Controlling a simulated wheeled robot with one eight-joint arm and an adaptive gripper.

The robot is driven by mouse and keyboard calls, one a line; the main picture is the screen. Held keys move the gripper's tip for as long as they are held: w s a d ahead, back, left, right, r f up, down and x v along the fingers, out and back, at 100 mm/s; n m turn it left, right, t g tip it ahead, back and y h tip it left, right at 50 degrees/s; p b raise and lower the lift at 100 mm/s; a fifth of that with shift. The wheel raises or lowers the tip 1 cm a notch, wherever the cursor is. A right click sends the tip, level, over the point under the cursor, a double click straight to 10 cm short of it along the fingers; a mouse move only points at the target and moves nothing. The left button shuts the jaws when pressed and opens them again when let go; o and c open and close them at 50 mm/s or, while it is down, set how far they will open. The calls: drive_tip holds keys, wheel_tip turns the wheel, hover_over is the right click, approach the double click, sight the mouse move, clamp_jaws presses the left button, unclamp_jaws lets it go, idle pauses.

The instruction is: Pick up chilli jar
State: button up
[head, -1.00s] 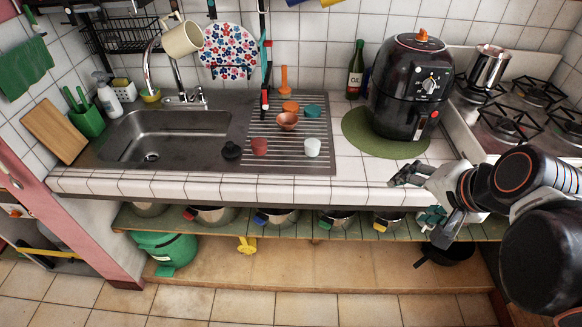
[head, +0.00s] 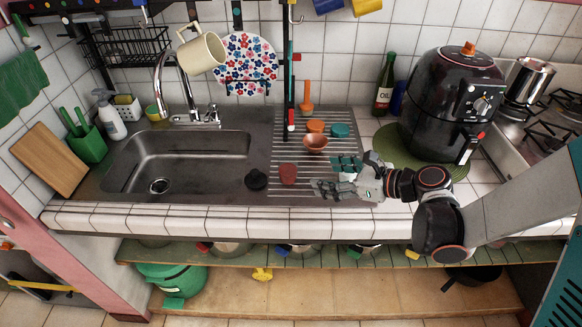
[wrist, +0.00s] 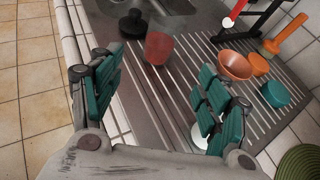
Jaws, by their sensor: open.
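A small red jar (head: 288,174) stands on the ribbed drainboard right of the sink. It is likely the chilli jar, but I can read no label. In the wrist view the red jar (wrist: 158,48) lies ahead, beyond the gap between my fingers. My gripper (head: 328,175) is over the drainboard, just right of the jar. In the wrist view my gripper (wrist: 155,72) is open with its teal-padded fingers apart and nothing between them. A white cup (wrist: 199,136) is mostly hidden behind the right finger.
A black stopper-like item (head: 256,180) stands left of the jar. The sink (head: 180,160) is empty. A black air fryer (head: 452,105) stands right.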

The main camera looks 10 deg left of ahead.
sight(296, 171)
drive_tip(key=shift+w+a+f, duration=0.1)
drive_tip(key=shift+a+f, duration=0.25)
drive_tip(key=shift+a, duration=0.1)
drive_tip(key=b+x, duration=0.2)
drive_tip(key=x, duration=0.5)
drive_tip(key=shift+b+x, duration=1.2)
drive_tip(key=shift+x, duration=1.9)
drive_tip(key=shift+r, duration=0.25)
drive_tip(key=c, duration=1.3)
